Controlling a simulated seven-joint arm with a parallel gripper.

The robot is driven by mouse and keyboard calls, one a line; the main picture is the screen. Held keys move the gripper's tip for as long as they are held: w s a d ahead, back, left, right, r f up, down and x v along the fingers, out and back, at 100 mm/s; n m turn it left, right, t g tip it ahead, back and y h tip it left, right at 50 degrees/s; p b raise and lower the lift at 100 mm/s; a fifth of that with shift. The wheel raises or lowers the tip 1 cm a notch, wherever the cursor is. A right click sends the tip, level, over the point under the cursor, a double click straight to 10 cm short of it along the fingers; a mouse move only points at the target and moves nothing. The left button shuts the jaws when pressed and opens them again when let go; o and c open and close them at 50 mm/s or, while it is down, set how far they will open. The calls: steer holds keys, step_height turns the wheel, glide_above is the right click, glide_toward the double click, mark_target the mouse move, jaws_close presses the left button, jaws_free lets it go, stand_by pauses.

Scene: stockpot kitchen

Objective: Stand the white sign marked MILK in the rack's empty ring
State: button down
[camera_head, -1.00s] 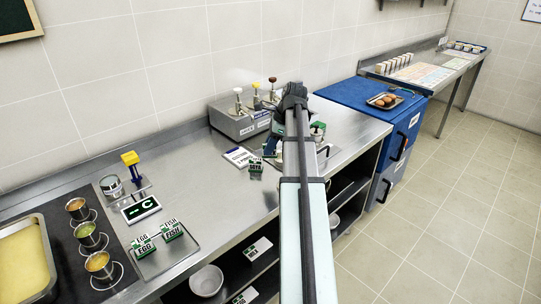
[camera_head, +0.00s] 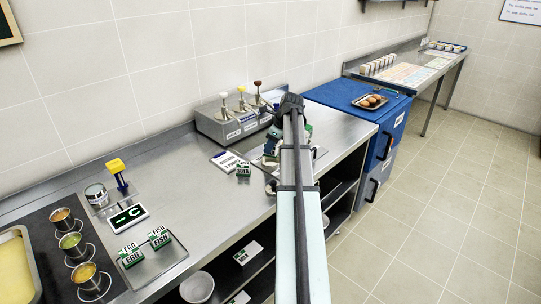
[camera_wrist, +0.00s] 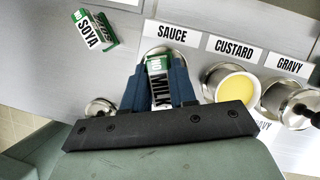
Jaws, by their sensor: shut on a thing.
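My gripper (camera_wrist: 160,92) has dark blue fingers, shut on the white MILK sign (camera_wrist: 160,88) with a green-edged top. In the wrist view the sign lies between the fingers, its lettering running down the picture. A round metal rim (camera_wrist: 152,52), below the SAUCE label, shows partly behind the sign and fingers. I cannot tell whether this is the empty ring, or whether the sign touches it. In the head view my arm hides most of the rack area, and the gripper (camera_head: 272,148) shows only partly.
A pump dispenser unit (camera_head: 235,120) stands behind. EGG (camera_head: 131,256) and FISH (camera_head: 160,238) signs are at the front left. The counter between is mostly clear.

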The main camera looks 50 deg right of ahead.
mark_target(271, 154)
steer(key=shift+f, duration=1.95)
steer(key=shift+f, duration=0.2)
steer(key=c, duration=1.2)
jaws_free()
steer(key=shift+r, duration=0.15)
steer(key=v, duration=1.2)
